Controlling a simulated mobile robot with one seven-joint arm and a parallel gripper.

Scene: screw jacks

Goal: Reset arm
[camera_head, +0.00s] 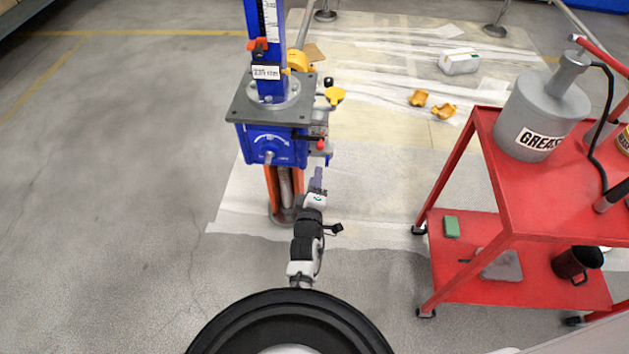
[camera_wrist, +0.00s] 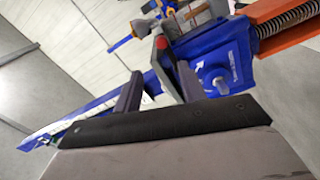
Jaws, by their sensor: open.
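My gripper (camera_head: 318,180) is at the front right of the blue screw jack, just below its gearbox. In the wrist view its two dark fingers (camera_wrist: 160,74) are spread apart, and I see nothing clamped between them. The screw jack has a blue column with a white scale (camera_head: 269,22), a grey plate (camera_head: 245,108) and a blue gearbox (camera_head: 270,148). A red-tipped part (camera_head: 320,145) sticks out at its right side. In the wrist view a red tip (camera_wrist: 162,43) shows just beyond the fingers. The gearbox (camera_wrist: 222,65) is close behind them; whether anything touches is unclear.
A red cart (camera_head: 530,205) stands at the right with a grey grease can (camera_head: 543,112) on top. Orange parts (camera_head: 443,110) and a white box (camera_head: 459,62) lie on the floor sheeting behind. The floor at left (camera_head: 110,200) is clear.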

